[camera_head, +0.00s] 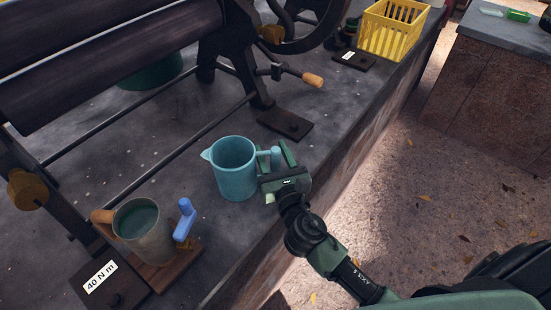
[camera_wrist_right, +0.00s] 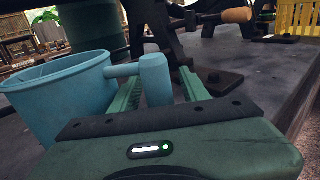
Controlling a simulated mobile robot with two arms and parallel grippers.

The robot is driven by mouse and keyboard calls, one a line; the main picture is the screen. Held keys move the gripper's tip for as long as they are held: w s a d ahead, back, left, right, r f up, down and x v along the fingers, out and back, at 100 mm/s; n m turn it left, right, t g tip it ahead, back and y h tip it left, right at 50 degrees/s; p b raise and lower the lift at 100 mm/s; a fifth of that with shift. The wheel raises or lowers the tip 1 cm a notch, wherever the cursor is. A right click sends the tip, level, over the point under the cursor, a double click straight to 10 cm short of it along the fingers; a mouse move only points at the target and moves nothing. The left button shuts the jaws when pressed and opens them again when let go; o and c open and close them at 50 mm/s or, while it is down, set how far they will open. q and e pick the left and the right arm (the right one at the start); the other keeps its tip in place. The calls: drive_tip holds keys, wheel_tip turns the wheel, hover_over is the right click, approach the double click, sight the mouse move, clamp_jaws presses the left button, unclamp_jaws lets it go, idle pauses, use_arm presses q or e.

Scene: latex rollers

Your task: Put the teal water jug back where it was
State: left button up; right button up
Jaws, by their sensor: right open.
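The teal water jug (camera_head: 234,170) stands upright on the grey stone ledge, its spout to the left and its handle to the right. In the right wrist view the jug (camera_wrist_right: 60,100) is at the left, with its handle post (camera_wrist_right: 155,80) between the fingers. My right gripper (camera_head: 277,158) is open at the handle, one finger on each side of it. In the right wrist view its green fingers (camera_wrist_right: 158,88) are apart; whether either touches the handle I cannot tell. My left gripper is not in view.
The roller machine (camera_head: 100,55) fills the back left. A yellow crate (camera_head: 392,30) stands at the far end of the ledge (camera_head: 330,125). The ledge drops off at the right.

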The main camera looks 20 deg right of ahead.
drive_tip(key=s+b, duration=0.2)
drive_tip(key=s, duration=1)
drive_tip(key=shift+a, duration=0.2)
